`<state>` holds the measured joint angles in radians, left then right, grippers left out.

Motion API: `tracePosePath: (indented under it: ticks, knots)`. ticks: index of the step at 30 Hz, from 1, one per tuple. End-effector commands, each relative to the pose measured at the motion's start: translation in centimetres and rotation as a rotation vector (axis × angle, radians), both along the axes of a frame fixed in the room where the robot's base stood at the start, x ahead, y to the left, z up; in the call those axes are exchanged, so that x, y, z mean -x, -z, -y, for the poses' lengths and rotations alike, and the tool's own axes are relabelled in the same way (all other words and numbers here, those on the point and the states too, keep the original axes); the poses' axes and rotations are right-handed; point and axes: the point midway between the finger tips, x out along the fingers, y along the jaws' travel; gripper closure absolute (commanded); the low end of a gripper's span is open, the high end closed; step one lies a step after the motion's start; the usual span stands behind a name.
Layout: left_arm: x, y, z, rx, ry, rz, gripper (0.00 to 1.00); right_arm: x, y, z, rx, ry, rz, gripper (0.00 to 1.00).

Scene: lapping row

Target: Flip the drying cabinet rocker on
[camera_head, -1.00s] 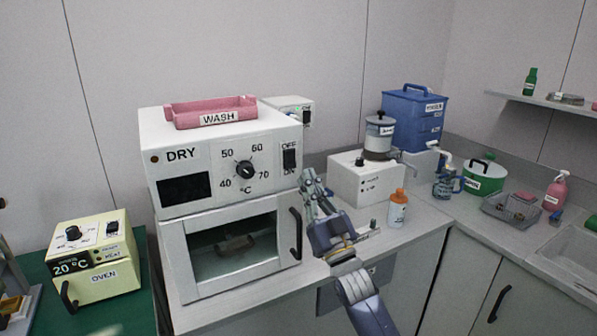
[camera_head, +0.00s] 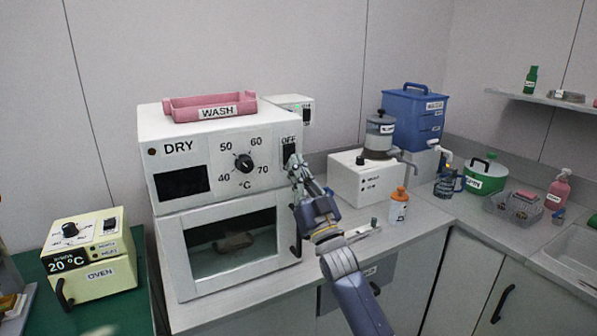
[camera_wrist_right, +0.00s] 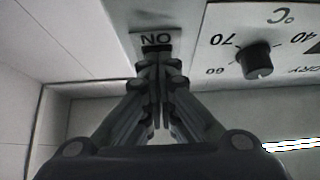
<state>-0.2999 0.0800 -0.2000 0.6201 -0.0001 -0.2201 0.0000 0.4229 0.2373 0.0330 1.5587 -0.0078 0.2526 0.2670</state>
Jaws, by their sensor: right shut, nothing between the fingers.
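The white drying cabinet (camera_head: 148,192) stands on the counter, marked DRY. Its black rocker (camera_head: 288,151), with the OFF label above it, is on the right of the front panel and partly covered by my right gripper (camera_head: 293,163). In the right wrist view, the ON label shows upside down just above the fingertips (camera_wrist_right: 156,55), and a dark edge of the rocker (camera_wrist_right: 157,46) shows between them. The fingers are shut and empty, at or very near the rocker's lower end; I cannot tell if they touch. My left gripper is out of view.
The cabinet's temperature knob (camera_head: 243,163) is left of the rocker, and its door handle (camera_head: 296,230) is below. A pink WASH tray (camera_head: 185,114) sits on top. A white box (camera_head: 350,184) and an orange-capped bottle (camera_head: 398,208) stand to the right.

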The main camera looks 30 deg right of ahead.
Motion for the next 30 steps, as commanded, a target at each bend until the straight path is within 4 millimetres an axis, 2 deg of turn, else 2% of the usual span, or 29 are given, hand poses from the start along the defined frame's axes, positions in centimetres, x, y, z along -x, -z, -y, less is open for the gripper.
tracePosePath:
  ticks: [1,3,11,14,24,30]
  knots:
    - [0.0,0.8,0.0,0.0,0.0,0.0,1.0,-0.4,0.7,0.0,0.0,0.0,-0.001,1.0]
    - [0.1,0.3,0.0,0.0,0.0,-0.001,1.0,-0.3,0.3,0.0,0.0,0.0,0.0,1.0]
    - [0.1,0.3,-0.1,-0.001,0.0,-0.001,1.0,0.2,0.6,0.0,0.0,0.0,-0.001,1.0]
    - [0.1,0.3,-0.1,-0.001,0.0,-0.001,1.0,1.0,1.5,0.0,0.0,0.0,-0.003,1.0]
    - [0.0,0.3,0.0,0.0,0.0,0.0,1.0,6.1,5.6,0.2,0.0,0.0,-0.005,1.0]
    - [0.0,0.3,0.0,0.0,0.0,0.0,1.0,8.3,7.3,0.3,0.001,0.001,-0.005,1.0]
